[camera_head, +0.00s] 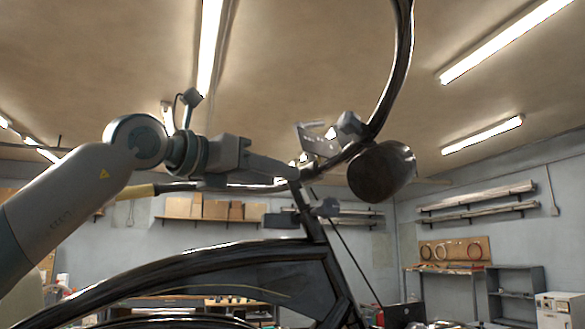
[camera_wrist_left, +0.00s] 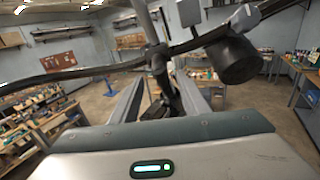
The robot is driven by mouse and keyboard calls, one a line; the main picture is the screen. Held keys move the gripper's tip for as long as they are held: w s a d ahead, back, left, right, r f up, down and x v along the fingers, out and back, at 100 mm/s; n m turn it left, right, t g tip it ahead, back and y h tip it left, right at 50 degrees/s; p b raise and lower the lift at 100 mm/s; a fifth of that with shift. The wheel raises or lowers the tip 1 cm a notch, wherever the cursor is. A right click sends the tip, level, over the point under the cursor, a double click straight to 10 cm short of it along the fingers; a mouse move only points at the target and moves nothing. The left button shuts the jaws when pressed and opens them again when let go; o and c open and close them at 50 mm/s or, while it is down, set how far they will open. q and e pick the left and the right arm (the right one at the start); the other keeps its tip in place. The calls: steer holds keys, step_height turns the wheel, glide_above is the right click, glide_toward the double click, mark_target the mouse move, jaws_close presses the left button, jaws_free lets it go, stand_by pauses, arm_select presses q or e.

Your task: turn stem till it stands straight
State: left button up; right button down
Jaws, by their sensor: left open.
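The stem (camera_head: 310,205) rises from the dark trike frame (camera_head: 215,262) and carries the curved handlebar (camera_head: 398,65). The handlebar runs from a tan grip (camera_head: 140,191) at left to the upper right, slanted across the head view. A dark round lamp (camera_head: 381,171) hangs beside the stem. My left gripper (camera_head: 298,174) is at the upper stem. In the left wrist view, its open fingers (camera_wrist_left: 158,76) are on either side of the stem (camera_wrist_left: 159,62), with gaps visible. Contact at the fingertips cannot be made out. My right gripper is in neither view.
Small grey boxes (camera_head: 348,127) sit on the handlebar near the lamp. A thin cable (camera_head: 350,255) runs down behind the stem. Workbenches (camera_wrist_left: 40,130) and wall shelves (camera_head: 480,200) stand well back. Open floor (camera_wrist_left: 100,100) shows beyond the trike.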

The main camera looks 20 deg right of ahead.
mark_target(292, 187)
arm_select(q)
steer(key=shift+p+x, duration=1.1)
steer(key=shift+x, duration=1.65)
jaws_close()
steer(key=shift+a, duration=0.1)
